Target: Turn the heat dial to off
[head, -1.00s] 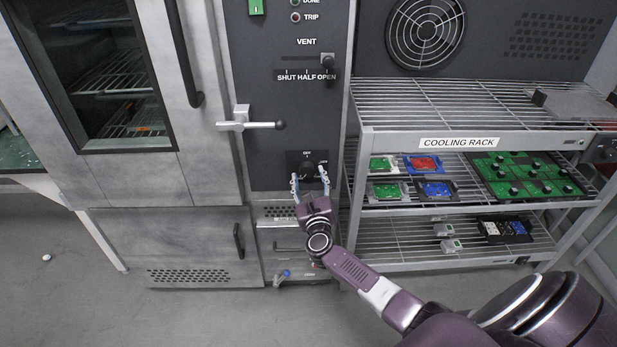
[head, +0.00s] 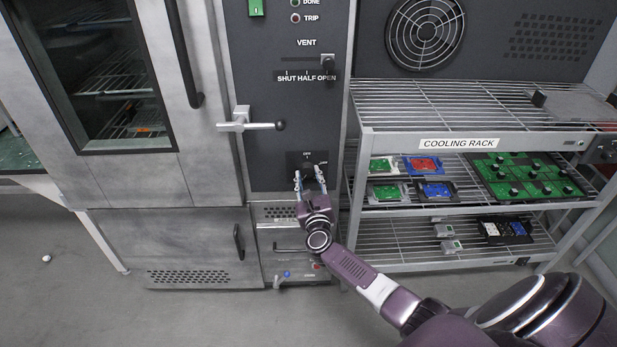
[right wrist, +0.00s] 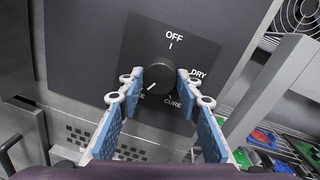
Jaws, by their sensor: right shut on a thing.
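The heat dial (right wrist: 156,68) is a round black knob on a dark plate, centred in the right wrist view. Its plate reads OFF at the top, DRY at the right and CURE at the lower right; a label at the lower left is partly hidden. The white mark on the dial points to the lower left, away from OFF. The dial also shows in the head view (head: 308,170), low on the oven's dark panel. My right gripper (head: 309,181) is shut on the dial, with one blue-padded finger on each side (right wrist: 160,76). My left gripper is not in view.
A door handle (head: 245,124) sticks out above and left of the dial. A vent slider (head: 327,63) is higher on the panel. The cooling rack (head: 460,142) with several circuit boards stands close to the right. The floor (head: 180,312) in front is mostly clear.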

